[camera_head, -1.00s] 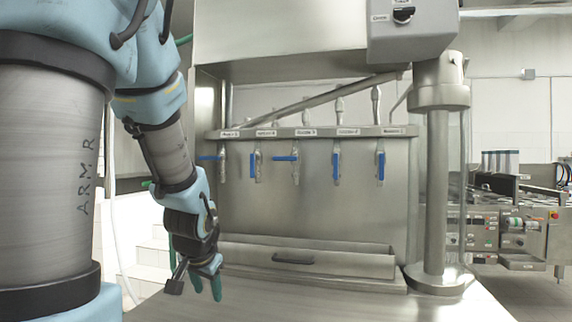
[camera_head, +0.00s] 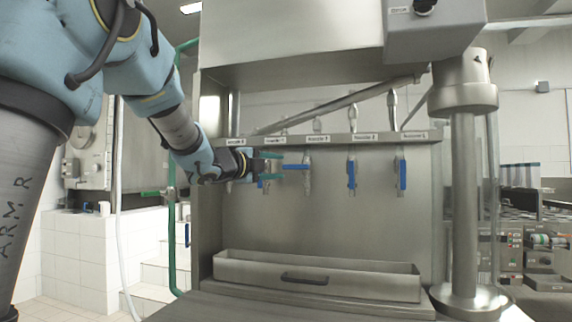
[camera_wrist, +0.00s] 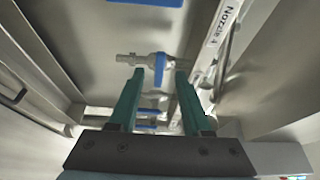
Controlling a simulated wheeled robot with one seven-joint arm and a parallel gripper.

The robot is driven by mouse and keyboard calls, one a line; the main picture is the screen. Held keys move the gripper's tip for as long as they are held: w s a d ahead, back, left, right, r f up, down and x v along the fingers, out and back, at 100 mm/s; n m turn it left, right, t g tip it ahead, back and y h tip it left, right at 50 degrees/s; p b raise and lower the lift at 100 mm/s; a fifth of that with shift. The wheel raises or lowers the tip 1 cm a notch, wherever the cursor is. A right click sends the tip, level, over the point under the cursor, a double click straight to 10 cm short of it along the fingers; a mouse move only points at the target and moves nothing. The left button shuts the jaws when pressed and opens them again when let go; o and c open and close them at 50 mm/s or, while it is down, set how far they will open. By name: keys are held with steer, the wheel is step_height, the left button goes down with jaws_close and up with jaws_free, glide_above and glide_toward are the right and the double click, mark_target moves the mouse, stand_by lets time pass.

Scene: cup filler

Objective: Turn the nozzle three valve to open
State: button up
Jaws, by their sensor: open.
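The nozzle three valve (camera_head: 307,181) is the middle one in the row on the steel panel. Its blue handle (camera_head: 296,166) points sideways to the left, towards my gripper. My gripper (camera_head: 272,166) is open just left of this handle, its teal fingers one above the other. In the wrist view, a valve with a blue handle (camera_wrist: 160,69) shows between the tips of my open gripper (camera_wrist: 157,82); contact cannot be told. The nozzle four label (camera_wrist: 219,34) is at the upper right there. The nozzle four handle is partly hidden behind my fingers in the head view.
Two more valves on the right have blue handles (camera_head: 351,174) and (camera_head: 403,174) hanging down. A steel trough (camera_head: 340,279) with a dark handle lies below. A thick column (camera_head: 463,200) stands at the right. Space between valves and trough is clear.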

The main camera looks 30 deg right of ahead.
mark_target(289, 167)
steer(key=shift+p+x, duration=0.55)
steer(key=shift+x, duration=1.85)
jaws_close()
